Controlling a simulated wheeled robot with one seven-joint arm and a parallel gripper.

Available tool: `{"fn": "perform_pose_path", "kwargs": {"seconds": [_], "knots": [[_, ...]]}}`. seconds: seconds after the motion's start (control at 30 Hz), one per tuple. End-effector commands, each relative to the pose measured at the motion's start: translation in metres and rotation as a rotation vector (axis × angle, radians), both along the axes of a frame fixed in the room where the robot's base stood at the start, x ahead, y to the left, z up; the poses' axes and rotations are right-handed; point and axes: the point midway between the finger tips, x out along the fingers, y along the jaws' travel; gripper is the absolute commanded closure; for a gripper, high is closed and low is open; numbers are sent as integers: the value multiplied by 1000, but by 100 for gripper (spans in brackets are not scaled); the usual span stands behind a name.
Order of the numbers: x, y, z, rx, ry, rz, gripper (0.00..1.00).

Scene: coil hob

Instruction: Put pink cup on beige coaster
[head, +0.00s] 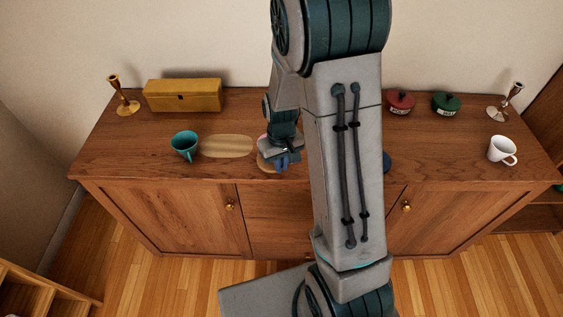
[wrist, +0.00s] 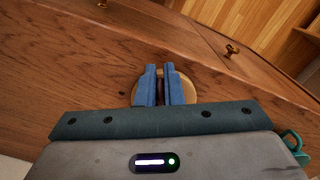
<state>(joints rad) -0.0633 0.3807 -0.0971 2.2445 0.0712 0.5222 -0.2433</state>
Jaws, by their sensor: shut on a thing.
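My gripper (head: 282,162) is low over the cabinet top, pointing down, and its blue fingers (wrist: 159,88) are nearly together. It is shut on the pink cup, of which only a small pinkish edge (head: 263,137) shows beside my wrist in the head view. The rest of the cup is hidden, and I cannot make it out in the wrist view. The round beige coaster (head: 265,163) lies under and just left of my fingers, partly covered. It also shows behind the fingers in the wrist view (wrist: 190,89). I cannot tell whether the cup touches it.
A teal cup (head: 184,144) and an oval wooden mat (head: 227,146) are to the left. A yellow box (head: 183,95) and a brass candlestick (head: 121,95) stand behind. Right are red (head: 400,103) and green (head: 446,104) pots, a white mug (head: 501,150) and a dark blue object (head: 387,163).

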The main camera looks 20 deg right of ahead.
Motion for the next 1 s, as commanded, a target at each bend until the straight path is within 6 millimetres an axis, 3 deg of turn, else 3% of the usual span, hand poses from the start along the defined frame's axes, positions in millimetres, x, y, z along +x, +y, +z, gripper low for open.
{"fn": "perform_pose_path", "kwargs": {"seconds": [0.27,0.3,0.37,0.77,1.0], "knots": [[0,0,-4,0,-1,0,100],[0,0,-3,0,-1,0,85],[0,0,-3,0,0,0,71],[0,0,4,0,-2,0,71],[2,0,43,0,-8,1,71]]}}
